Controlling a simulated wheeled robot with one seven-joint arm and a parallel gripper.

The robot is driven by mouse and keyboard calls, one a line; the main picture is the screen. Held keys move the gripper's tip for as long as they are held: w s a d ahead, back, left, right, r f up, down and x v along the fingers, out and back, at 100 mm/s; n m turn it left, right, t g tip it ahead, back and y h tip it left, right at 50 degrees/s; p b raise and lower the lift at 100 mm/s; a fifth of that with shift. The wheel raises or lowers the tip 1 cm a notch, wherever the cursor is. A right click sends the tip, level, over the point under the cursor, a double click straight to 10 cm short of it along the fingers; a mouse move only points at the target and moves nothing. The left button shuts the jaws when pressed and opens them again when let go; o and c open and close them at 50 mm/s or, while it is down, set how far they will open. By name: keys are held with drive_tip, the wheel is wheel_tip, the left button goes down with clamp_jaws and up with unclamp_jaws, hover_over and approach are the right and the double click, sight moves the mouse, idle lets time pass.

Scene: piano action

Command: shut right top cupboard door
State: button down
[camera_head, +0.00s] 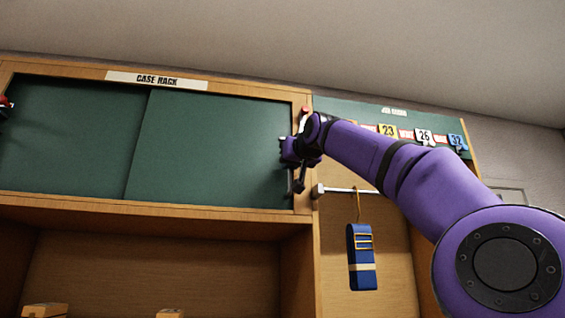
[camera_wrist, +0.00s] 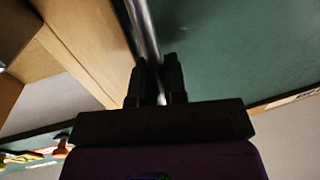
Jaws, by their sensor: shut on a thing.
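The right top cupboard door (camera_head: 210,148) is a green panel under the "CASE RACK" label. It lies in or very near the plane of the wooden frame; I cannot tell whether a small gap remains. My gripper (camera_head: 290,150) is at its right edge. In the wrist view my gripper (camera_wrist: 157,72) has its two dark fingers on either side of a metal bar handle (camera_wrist: 143,28), shut on it. The green door surface (camera_wrist: 225,45) is close behind the fingers. In the head view my gripper and arm hide much of the handle.
The left green door (camera_head: 70,135) looks flush beside it. To the right are a green board with number tags (camera_head: 424,136), a rail (camera_head: 345,190) and a hanging blue item (camera_head: 361,258). Boxes (camera_head: 45,310) sit in the open shelf below.

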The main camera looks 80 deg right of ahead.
drive_tip(key=shift+s+d, duration=0.1)
drive_tip(key=shift+s, duration=0.15)
drive_tip(key=c, duration=1.2)
unclamp_jaws()
drive_tip(key=shift+s, duration=0.15)
drive_tip(key=v, duration=1)
drive_tip(key=shift+s+a, duration=0.1)
drive_tip(key=shift+a, duration=0.25)
